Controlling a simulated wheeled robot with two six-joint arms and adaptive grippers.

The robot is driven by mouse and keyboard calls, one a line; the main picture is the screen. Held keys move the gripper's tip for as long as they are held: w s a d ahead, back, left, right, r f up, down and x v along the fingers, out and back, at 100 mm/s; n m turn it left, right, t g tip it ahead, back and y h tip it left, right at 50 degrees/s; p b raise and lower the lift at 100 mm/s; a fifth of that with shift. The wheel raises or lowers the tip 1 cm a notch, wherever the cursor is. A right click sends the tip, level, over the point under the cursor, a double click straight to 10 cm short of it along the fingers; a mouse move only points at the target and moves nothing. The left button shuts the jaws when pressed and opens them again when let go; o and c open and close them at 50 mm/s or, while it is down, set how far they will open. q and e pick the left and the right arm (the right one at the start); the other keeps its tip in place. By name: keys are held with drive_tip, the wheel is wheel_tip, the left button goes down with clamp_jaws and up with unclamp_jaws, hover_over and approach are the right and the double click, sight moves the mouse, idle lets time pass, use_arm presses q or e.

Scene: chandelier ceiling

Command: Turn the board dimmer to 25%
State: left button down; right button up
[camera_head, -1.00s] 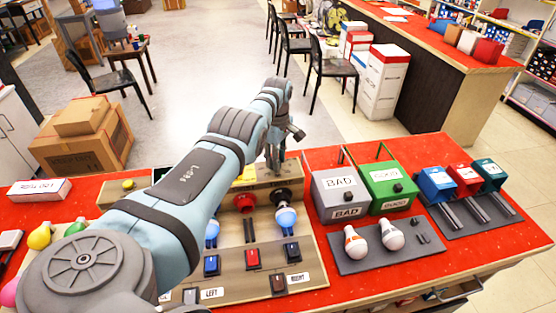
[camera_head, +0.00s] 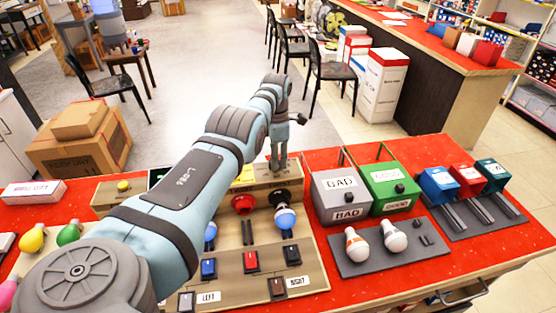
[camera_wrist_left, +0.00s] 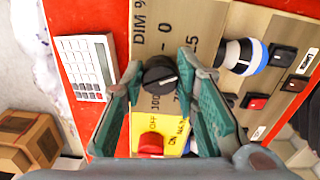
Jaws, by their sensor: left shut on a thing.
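The board (camera_head: 310,270) lies on the red counter, with bulbs, switches and LEFT and RIGHT labels. Its dimmer knob (camera_wrist_left: 160,76) is dark and round in the left wrist view, with a pale mark on it. A printed DIM % scale (camera_wrist_left: 140,28) surrounds it, with 0 and 100 readable. My left gripper (camera_head: 278,166) reaches down at the board's back part, hiding the knob in the head view. In the left wrist view my left gripper (camera_wrist_left: 161,68) is shut on the knob, a finger on either side. My right gripper is not in view.
A yellow plate with a red main switch (camera_wrist_left: 151,144) is beside the knob. A calculator (camera_wrist_left: 86,68) lies near the board. Grey BAD (camera_head: 340,193) and green GOOD (camera_head: 393,188) boxes stand right of it. A grey tray (camera_head: 365,264) holds two bulbs.

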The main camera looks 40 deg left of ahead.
use_arm(q)
drive_tip(key=shift+s+f+n+b, duration=0.1)
drive_tip(key=shift+f+n+b, duration=0.05)
drive_tip(key=shift+n, duration=0.6)
drive_tip(key=shift+s+f+n+b, duration=0.1)
drive_tip(key=shift+n+b, duration=0.05)
drive_tip(key=shift+n, duration=0.6)
drive_tip(key=c, duration=1.2)
unclamp_jaws()
drive_tip(key=shift+s+a, duration=0.1)
drive_tip(key=shift+c, duration=0.2)
drive_tip(key=shift+r, duration=0.15)
drive_tip(key=shift+r, duration=0.35)
wheel_tip(320, 180, up, 11)
drive_tip(key=shift+r, duration=0.15)
